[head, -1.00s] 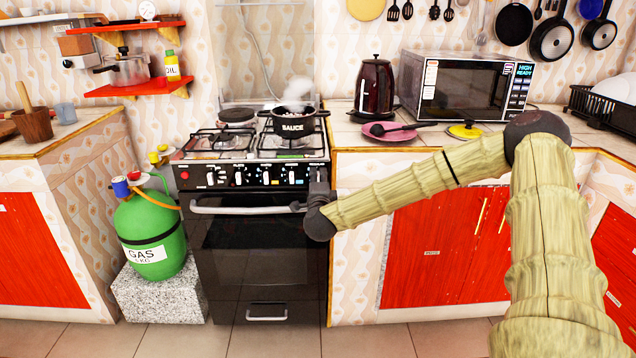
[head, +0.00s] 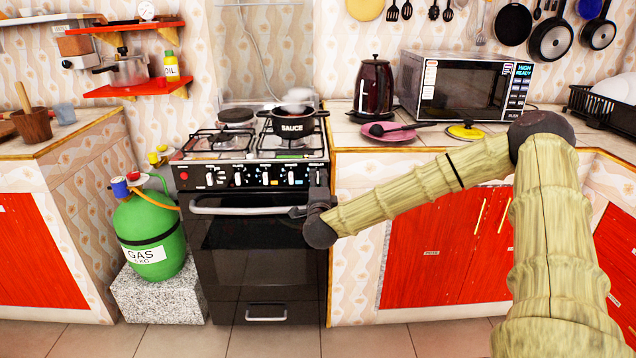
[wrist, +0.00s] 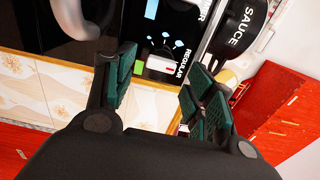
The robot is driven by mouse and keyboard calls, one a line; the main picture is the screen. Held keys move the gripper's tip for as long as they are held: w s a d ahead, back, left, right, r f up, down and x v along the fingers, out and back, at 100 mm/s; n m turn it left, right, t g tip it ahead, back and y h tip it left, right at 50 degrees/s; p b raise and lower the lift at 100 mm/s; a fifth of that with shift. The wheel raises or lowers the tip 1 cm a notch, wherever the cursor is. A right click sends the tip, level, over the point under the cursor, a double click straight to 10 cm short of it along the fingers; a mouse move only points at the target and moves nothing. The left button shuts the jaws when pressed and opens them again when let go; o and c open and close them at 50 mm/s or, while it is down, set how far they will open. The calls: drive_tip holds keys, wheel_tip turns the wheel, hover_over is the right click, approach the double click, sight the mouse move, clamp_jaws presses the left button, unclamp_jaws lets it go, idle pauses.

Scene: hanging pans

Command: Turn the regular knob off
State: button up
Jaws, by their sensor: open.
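The stove's black control panel (head: 250,176) has a row of white knobs, and I cannot tell which is the regular one in the head view. In the wrist view, the REGULAR label sits by a small white knob (wrist: 160,66) with a red part beside it. This knob lies beyond the gap between my fingers, apart from them as far as I can see. My gripper (wrist: 160,78) is open and empty, with green-padded fingers. In the head view, my gripper (head: 298,212) is at the right end of the oven handle, just below the panel; its contact with the handle is unclear.
The oven handle (head: 245,208) runs across the front below the knobs. A steaming sauce pot (head: 292,124) stands on the burners. The counter with a pink plate (head: 390,132) is to the right, and a green gas bottle (head: 150,235) is to the left.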

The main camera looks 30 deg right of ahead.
drive_tip(key=v, duration=0.9)
drive_tip(key=shift+s, duration=0.2)
drive_tip(key=s+a+f+n+g+y, duration=0.1)
drive_tip(key=s+a+f+n+y, duration=0.3)
drive_tip(key=a+f, duration=0.5)
drive_tip(key=s+a+f+n+g+y, duration=0.1)
drive_tip(key=a+f+n+y, duration=0.3)
drive_tip(key=a+f+n, duration=0.5)
drive_tip(key=s+a+f+n+g+y, duration=0.1)
drive_tip(key=s+a+f+n+g, duration=0.25)
drive_tip(key=s+f, duration=0.65)
drive_tip(key=s+a+f+n+g+y, duration=0.2)
drive_tip(key=s+f+g, duration=0.2)
drive_tip(key=s+f, duration=0.5)
drive_tip(key=s+d+f+n+g+h, duration=0.1)
drive_tip(key=s+f+n+g, duration=0.2)
drive_tip(key=s, duration=0.6)
drive_tip(key=s+f+n+g, duration=0.3)
drive_tip(key=s, duration=0.6)
wheel_tip(320, 180, up, 21)
drive_tip(key=p, duration=2)
drive_tip(key=shift+d+f+m, duration=0.15)
drive_tip(key=shift+m, duration=0.2)
